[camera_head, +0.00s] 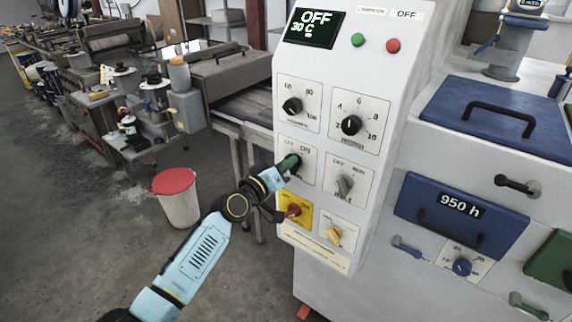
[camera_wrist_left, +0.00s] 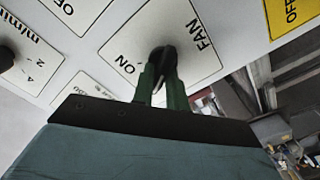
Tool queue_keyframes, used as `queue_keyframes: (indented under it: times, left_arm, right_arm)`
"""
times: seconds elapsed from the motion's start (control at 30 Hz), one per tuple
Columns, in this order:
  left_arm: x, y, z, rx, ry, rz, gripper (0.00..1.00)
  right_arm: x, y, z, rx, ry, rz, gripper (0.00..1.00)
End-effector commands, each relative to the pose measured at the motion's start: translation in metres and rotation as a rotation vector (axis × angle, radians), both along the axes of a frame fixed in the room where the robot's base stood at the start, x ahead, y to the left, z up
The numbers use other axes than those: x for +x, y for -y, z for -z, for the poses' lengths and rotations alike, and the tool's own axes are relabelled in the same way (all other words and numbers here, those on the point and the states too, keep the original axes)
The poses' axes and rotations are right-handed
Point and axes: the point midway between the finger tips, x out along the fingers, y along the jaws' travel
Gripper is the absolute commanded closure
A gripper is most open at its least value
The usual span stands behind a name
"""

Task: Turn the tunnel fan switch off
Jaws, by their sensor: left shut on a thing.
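The fan switch is a dark knob (camera_wrist_left: 166,54) on a white plate marked ON and FAN in the left wrist view. In the head view its plate (camera_head: 305,176) is on the left side of the white control panel (camera_head: 283,68), and my gripper hides the knob. My left gripper (camera_head: 291,162) reaches the panel from the lower left. In the left wrist view its green fingers (camera_wrist_left: 161,80) are shut on the knob. I cannot tell clearly which way the knob points. My right gripper is not in view.
Black dials (camera_head: 292,105) and (camera_head: 351,125) sit above the switch, and a grey knob (camera_head: 345,185) to its right. A red knob (camera_head: 293,210) on yellow is close below, beside a yellow knob (camera_head: 335,236). The display (camera_head: 314,28) reads OFF, 30 C. A red-lidded bucket (camera_head: 178,205) stands on the floor.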

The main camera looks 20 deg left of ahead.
Motion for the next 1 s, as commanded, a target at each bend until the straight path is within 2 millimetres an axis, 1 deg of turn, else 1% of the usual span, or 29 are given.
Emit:
queue_keyframes:
  times: [0.03, 0.33, 0.37, 0.4, 0.5, 0.73, 0.83, 0.93, 1.0]
  left_arm:
    - [0.0, -0.003, 0.001, -0.001, -0.001, -0.005, 1.0]
    - [0.0, -0.003, 0.001, -0.001, -0.001, -0.006, 1.0]
    - [0.0, -0.003, 0.001, -0.001, -0.001, -0.006, 0.83]
    - [0.0, -0.003, 0.001, -0.001, -0.001, -0.006, 0.77]
    - [0.0, -0.002, 0.0, 0.0, -0.001, -0.004, 0.66]
    - [0.0, -0.001, 0.0, 0.0, 0.0, -0.002, 0.66]
    - [-0.003, -0.002, 0.0, 0.0, 0.0, -0.002, 0.66]
    - [-0.011, -0.005, 0.001, 0.0, 0.0, -0.002, 0.66]
    - [-0.021, -0.009, 0.001, 0.001, 0.0, -0.002, 0.66]
  right_arm:
    - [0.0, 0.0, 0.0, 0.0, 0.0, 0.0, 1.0]
    - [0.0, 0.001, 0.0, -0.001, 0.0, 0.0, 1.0]
    - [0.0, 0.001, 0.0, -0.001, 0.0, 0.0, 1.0]
    - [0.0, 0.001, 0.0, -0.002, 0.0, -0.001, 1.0]
    - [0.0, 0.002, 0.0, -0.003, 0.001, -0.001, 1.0]
    - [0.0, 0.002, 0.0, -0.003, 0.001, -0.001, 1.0]
    - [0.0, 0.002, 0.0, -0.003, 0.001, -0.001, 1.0]
    - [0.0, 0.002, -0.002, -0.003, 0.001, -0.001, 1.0]
    - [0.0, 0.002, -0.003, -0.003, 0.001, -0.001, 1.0]
